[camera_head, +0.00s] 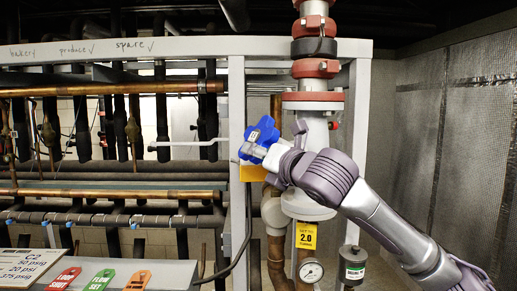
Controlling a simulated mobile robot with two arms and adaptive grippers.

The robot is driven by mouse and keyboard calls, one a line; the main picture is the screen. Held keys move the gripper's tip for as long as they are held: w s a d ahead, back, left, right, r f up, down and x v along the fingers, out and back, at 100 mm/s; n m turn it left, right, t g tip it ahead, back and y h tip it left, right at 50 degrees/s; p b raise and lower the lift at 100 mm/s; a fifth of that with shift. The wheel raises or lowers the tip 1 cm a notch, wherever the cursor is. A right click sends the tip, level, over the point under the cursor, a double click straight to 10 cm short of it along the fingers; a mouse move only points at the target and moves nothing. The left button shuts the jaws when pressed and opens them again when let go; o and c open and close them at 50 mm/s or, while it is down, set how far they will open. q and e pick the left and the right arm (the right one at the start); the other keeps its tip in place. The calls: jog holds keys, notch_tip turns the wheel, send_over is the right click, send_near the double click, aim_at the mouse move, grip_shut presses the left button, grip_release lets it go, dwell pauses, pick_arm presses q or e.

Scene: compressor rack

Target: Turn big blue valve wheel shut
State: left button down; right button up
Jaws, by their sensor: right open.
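The big blue valve wheel (262,131) is mounted in front of the vertical pipe assembly, just right of the grey rack post. My right arm reaches in from the lower right, and its gripper (251,152) is at the lower front of the wheel. The gripper is open and overlaps the wheel in this view; I cannot tell whether it touches it. The gripper and wrist hide the lower right part of the wheel and its stem. My left gripper is not in view.
A grey rack frame (237,100) with horizontal copper pipes (110,89) fills the left. A pressure gauge (311,271) and a dark canister (353,264) are below my right arm. A yellow tag (306,236) hangs on the pipe. A mesh-covered wall (460,130) stands at the right.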

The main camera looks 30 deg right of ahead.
jog(key=shift+w, duration=0.2)
jog(key=shift+s, duration=0.1)
grip_shut()
